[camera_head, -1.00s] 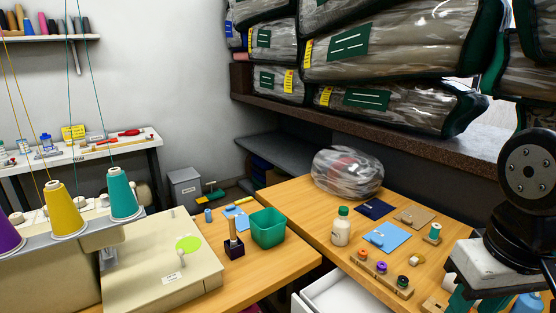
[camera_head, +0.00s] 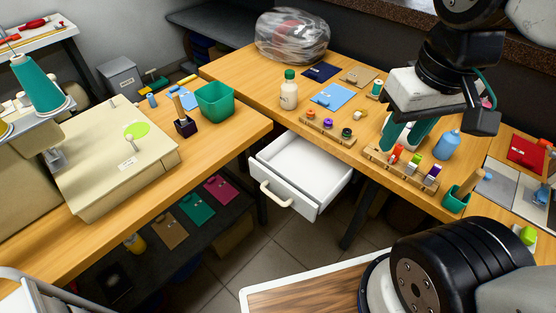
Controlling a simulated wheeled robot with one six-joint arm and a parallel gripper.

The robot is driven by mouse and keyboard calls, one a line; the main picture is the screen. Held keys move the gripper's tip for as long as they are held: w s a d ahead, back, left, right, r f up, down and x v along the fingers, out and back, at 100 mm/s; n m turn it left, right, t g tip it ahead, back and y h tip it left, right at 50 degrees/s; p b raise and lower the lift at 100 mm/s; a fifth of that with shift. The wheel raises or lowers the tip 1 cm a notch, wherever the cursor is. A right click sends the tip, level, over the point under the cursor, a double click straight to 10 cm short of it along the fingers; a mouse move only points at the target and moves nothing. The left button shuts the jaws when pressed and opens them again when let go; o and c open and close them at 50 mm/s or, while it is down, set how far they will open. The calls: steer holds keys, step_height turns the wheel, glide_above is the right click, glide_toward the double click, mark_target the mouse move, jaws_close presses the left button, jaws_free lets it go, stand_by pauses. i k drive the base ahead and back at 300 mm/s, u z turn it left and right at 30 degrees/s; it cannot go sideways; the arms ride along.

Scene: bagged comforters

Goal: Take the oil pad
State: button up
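No thing in view is plainly marked as the oil pad. Flat pad-like pieces lie on the wooden table: a navy one (camera_head: 320,72), a light blue one (camera_head: 332,96) and a tan one (camera_head: 358,76). Brown (camera_head: 169,232), green (camera_head: 196,209) and magenta (camera_head: 220,189) flat pieces lie on the low shelf under the left table. A red flat piece (camera_head: 527,152) is at the far right. My gripper (camera_head: 407,137) points down over the table's right part, behind a spool rack. Its teal fingers look apart, with nothing seen held between them.
An open, empty-looking white drawer (camera_head: 300,168) juts from the table. A white bottle (camera_head: 289,91), green bin (camera_head: 214,99), blue bottle (camera_head: 447,145) and spool racks (camera_head: 402,171) stand on the tables. A bagged bundle (camera_head: 292,37) sits at the back. Tiled floor is open below.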

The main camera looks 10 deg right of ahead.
mark_target(527, 235)
steer(key=z, duration=1.7)
steer(key=k, duration=0.45)
steer(key=u, duration=0.9)
